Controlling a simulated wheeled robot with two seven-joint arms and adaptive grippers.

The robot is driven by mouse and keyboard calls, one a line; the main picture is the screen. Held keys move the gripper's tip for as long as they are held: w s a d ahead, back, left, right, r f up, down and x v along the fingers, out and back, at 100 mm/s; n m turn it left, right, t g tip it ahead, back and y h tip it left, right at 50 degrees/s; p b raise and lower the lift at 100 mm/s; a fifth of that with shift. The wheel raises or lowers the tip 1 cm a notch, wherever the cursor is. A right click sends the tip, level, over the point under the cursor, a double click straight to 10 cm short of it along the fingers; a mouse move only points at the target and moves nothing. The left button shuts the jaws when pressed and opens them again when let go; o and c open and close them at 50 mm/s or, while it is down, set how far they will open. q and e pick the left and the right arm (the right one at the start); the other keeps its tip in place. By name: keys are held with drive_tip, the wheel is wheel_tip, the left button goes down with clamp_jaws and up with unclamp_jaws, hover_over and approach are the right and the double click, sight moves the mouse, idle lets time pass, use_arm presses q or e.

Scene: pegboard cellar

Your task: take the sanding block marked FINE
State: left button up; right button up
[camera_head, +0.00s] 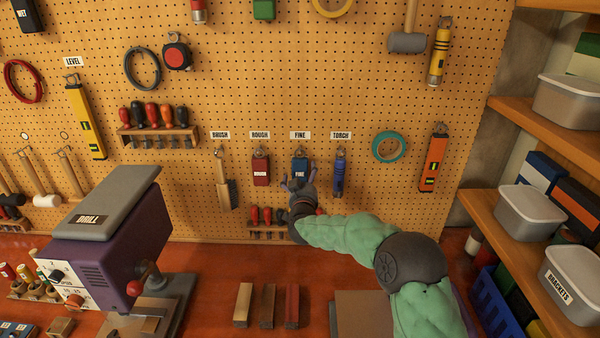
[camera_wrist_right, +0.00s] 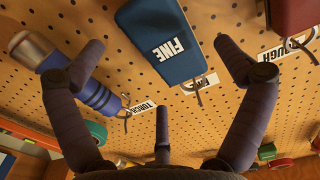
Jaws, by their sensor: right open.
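The blue sanding block marked FINE (camera_head: 300,168) hangs from a hook on the pegboard, under the FINE sign (camera_head: 300,135). In the right wrist view the block (camera_wrist_right: 163,44) shows its white FINE lettering. My right gripper (camera_head: 299,182) is open and just below the block in the head view, covering its lower end. In the wrist view my right gripper (camera_wrist_right: 160,50) has its fingers spread to either side of the block, with visible gaps. I cannot tell how deep the block lies between them. My left gripper is not in view.
The red ROUGH block (camera_head: 261,168) hangs to the left and the blue TORCH (camera_head: 339,173) close on the right; the torch (camera_wrist_right: 75,75) lies near one finger in the wrist view. A screwdriver rack (camera_head: 262,226) is below. A purple drill (camera_head: 115,230) stands on the bench.

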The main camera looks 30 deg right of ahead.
sight(303, 173)
drive_tip(key=shift+x, duration=1.95)
drive_tip(key=shift+f, duration=0.1)
drive_tip(key=c, duration=1.2)
